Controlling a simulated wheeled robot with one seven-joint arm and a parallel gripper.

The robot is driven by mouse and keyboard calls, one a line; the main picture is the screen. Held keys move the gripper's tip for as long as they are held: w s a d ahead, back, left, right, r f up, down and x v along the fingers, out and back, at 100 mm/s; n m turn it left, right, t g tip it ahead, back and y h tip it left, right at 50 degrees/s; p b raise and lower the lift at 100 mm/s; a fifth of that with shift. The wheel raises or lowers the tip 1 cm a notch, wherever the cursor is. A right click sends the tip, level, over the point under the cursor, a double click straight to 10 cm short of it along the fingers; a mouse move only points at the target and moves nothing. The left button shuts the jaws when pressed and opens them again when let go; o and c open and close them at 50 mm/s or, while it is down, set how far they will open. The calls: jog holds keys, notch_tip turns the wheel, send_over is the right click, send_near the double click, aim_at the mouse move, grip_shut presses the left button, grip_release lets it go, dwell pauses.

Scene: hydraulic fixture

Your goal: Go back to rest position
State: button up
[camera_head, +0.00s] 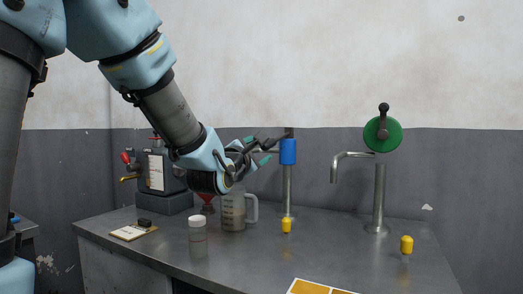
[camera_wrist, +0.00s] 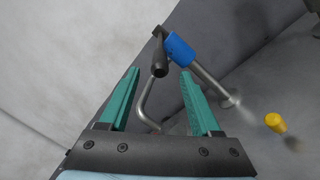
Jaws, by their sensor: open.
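My gripper (camera_head: 262,151) is at the end of my arm, above the table and just left of the blue-headed tap. Its green fingers are apart and nothing is between them, as the wrist view (camera_wrist: 160,95) also shows. The tap's blue body (camera_head: 288,151) stands on a steel post close to the fingertips. In the wrist view the blue body (camera_wrist: 180,49), its black handle and its bent spout lie beyond the fingers. I cannot tell whether the fingers touch any of it.
The metal table (camera_head: 330,245) holds a measuring jug (camera_head: 232,212), a white-capped bottle (camera_head: 198,238), two yellow caps (camera_head: 286,226) (camera_head: 406,245), and a grey machine (camera_head: 158,172) at the left. A tap with a green wheel (camera_head: 393,136) stands at the right.

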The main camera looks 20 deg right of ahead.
dwell(0.3)
jog(key=w+a+f+m+g+y+p, duration=0.15)
jog(key=a+f+m+y+p, duration=0.3)
jog(key=a, duration=0.55)
jog(key=w+a+f+m+g+y+p, duration=0.15)
jog(key=a+f+m+y, duration=0.3)
jog(key=a+f, duration=0.45)
jog(key=s+a+f+m+g+y+p, duration=0.2)
jog(key=s+a+m+g, duration=0.2)
jog(key=s+a, duration=0.3)
jog(key=s+a+f+m+g+y+p, duration=0.3)
jog(key=s+a, duration=0.4)
jog(key=a, duration=0.3)
jog(key=shift+s+a+m+g, duration=0.15)
jog(key=shift+s+m+g, duration=0.2)
jog(key=shift+g, duration=0.45)
jog(key=shift+w, duration=0.15)
